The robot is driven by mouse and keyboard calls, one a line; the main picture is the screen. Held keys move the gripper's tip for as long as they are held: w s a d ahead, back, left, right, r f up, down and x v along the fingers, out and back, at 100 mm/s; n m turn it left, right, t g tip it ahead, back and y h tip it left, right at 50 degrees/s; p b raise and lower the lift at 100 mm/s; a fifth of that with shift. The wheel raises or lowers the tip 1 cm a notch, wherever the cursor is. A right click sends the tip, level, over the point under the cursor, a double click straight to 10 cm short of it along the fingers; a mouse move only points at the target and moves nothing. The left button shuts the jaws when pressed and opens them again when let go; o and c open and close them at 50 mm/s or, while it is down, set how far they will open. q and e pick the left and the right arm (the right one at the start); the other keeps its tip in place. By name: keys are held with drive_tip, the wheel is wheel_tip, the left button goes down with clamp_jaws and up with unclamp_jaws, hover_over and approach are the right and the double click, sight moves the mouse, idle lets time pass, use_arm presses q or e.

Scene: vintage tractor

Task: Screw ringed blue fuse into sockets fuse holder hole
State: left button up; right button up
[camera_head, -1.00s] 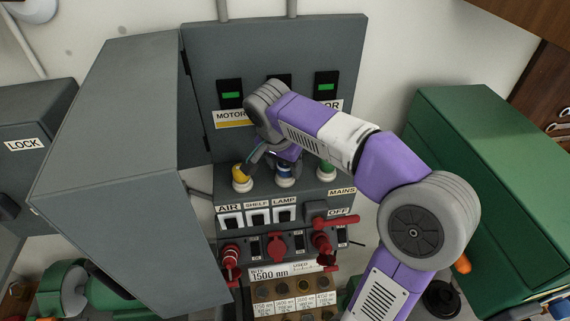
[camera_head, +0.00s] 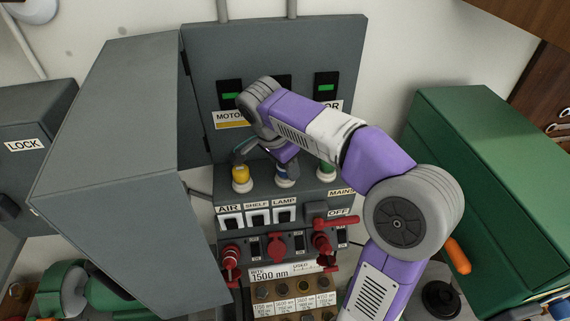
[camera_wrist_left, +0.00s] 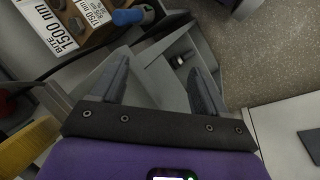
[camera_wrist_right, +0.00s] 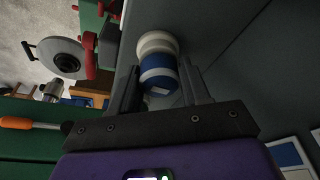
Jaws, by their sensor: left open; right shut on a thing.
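The ringed blue fuse (camera_wrist_right: 158,80) has a pale band around it and sits at a white round holder (camera_wrist_right: 157,43) in the right wrist view. It also shows, partly covered by my wrist, as the middle fuse (camera_head: 284,173) of the row in the head view. My right gripper (camera_wrist_right: 158,92) is shut on this fuse, a finger on each side. How deep the fuse sits in the hole cannot be told. My left gripper (camera_wrist_left: 160,82) is open and empty in the left wrist view, and out of the head view.
A yellow fuse (camera_head: 240,173) stands left of the blue one and a green fuse (camera_head: 327,167) right, close by. White switches (camera_head: 258,216) and red handles (camera_head: 277,246) lie below. The open cabinet door (camera_head: 115,170) blocks the left. A green case (camera_head: 490,190) stands right.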

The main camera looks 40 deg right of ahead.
drive_tip(key=m+g, duration=0.1)
drive_tip(key=m, duration=0.2)
drive_tip(key=m+g, duration=0.1)
drive_tip(key=m, duration=0.3)
drive_tip(key=shift+y, duration=0.3)
drive_tip(key=o, duration=0.5)
drive_tip(key=n+t, duration=0.1)
drive_tip(key=n, duration=0.4)
drive_tip(key=n+t, duration=0.1)
drive_tip(key=n, duration=0.2)
drive_tip(key=n+t, duration=0.1)
drive_tip(key=n, duration=0.3)
drive_tip(key=shift+c, duration=0.4)
